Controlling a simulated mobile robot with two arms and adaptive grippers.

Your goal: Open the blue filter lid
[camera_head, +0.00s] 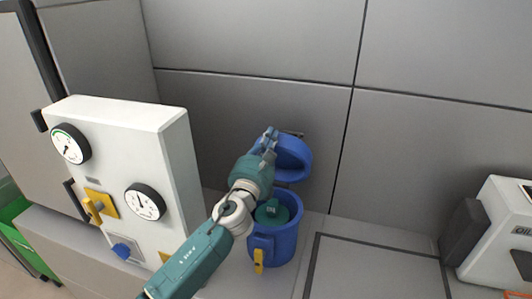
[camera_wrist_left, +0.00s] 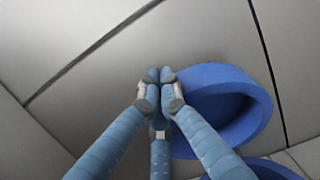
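The blue filter lid (camera_head: 295,155) stands raised and tilted up behind the blue filter housing (camera_head: 286,243), whose mouth is uncovered. A dark green insert (camera_head: 272,212) shows inside the housing. A yellow latch (camera_head: 258,261) hangs at the housing's front. My left gripper (camera_head: 269,134) is at the lid's left edge. In the left wrist view its fingertips (camera_wrist_left: 160,74) are together with nothing visible between them, next to the lid's rim (camera_wrist_left: 240,130). Whether a finger touches the lid cannot be told. My right gripper is not in view.
A white panel box (camera_head: 120,115) with gauges, a yellow valve handle (camera_head: 97,202) and a blue knob stands at the left. A grey wall is close behind the lid. A white machine (camera_head: 500,235) stands at the far right. The counter between is clear.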

